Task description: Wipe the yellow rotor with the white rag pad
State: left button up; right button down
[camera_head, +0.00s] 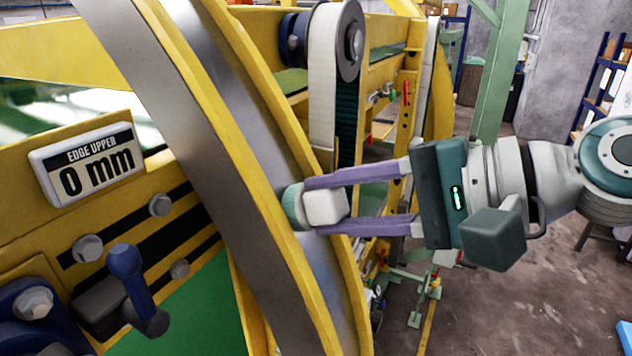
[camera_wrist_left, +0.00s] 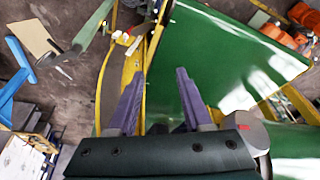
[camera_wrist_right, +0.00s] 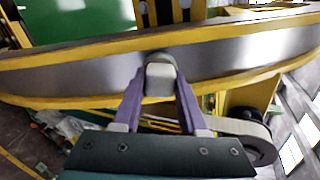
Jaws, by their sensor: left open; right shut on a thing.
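The yellow rotor (camera_head: 262,110) is a large curved ring with yellow edges and a grey metal band between them. It runs from top left to bottom centre in the head view and crosses the right wrist view (camera_wrist_right: 230,55). My right gripper (camera_head: 312,205) is shut on the white rag pad (camera_head: 325,204), a white block with a green-grey face. The pad's face is at the rotor's right yellow edge and appears to touch it. The pad also shows between the fingers in the right wrist view (camera_wrist_right: 160,78). My left gripper (camera_wrist_left: 158,100) is open and empty, seen only in its wrist view.
A sign (camera_head: 88,165) reading "EDGE UPPER 0 mm" stands left of the rotor. A blue-handled lever (camera_head: 126,262) is below it. A white belt roller (camera_head: 335,60) stands behind the rotor. A green panel (camera_wrist_left: 215,50) lies ahead of my left gripper. Open floor (camera_head: 520,290) is at right.

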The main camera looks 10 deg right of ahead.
jog(key=shift+w+a, duration=0.1)
jog(key=shift+a, duration=0.05)
jog(key=f+b, duration=0.2)
jog(key=d+f+b, duration=0.1)
jog(key=shift+s+f, duration=0.3)
jog(key=shift+s, duration=0.05)
jog(key=shift+s+d+f+b, duration=0.15)
jog(key=shift+f+b, duration=0.15)
jog(key=shift+f, duration=0.15)
jog(key=shift+s+d+f+b, duration=0.15)
jog(key=shift+f+b, duration=0.1)
jog(key=shift+f, duration=0.15)
jog(key=f+b, duration=0.1)
jog(key=f, duration=0.1)
jog(key=s+d+f+b, duration=0.1)
jog(key=f+b, duration=0.1)
jog(key=d+f+b, duration=0.1)
jog(key=b, duration=0.1)
jog(key=shift+s+f, duration=0.25)
jog(key=shift+f, duration=0.15)
jog(key=shift+r, duration=0.1)
jog(key=shift+d+r, duration=0.1)
jog(key=shift+d+r, duration=0.1)
jog(key=shift+d, duration=0.05)
jog(key=p+v, duration=0.1)
jog(key=v, duration=0.4)
jog(key=shift+s+d+r, duration=0.15)
jog(key=shift+d+r, duration=0.05)
jog(key=shift+d, duration=0.1)
